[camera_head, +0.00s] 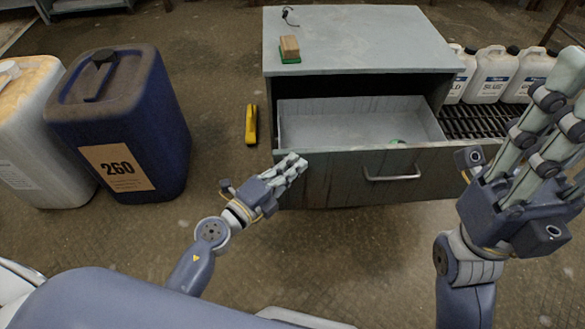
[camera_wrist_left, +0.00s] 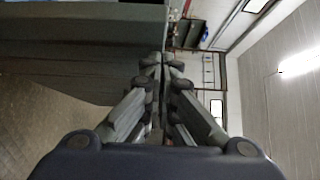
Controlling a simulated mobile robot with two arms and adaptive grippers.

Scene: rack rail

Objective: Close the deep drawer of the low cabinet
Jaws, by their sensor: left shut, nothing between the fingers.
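The low grey cabinet (camera_head: 360,40) has its deep drawer (camera_head: 300,130) pulled out toward me. The drawer front is dark, with a pale bar handle (camera_head: 392,177) right of its middle. My left gripper (camera_head: 296,162) is shut and empty at the left end of the drawer front, near its top edge. I cannot tell whether it touches. In the left wrist view its closed fingers (camera_wrist_left: 163,62) point ahead, beside a dark grey surface. My right gripper (camera_head: 572,85) is raised at the right edge. Its fingertips are partly cut off, so its opening is unclear.
A sponge block (camera_head: 290,47) lies on the cabinet top. A small green thing (camera_head: 397,141) is inside the drawer. A yellow tool (camera_head: 251,124) lies on the floor. A blue canister (camera_head: 150,120) and a white one (camera_head: 30,140) stand left; white bottles (camera_head: 492,75) stand right.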

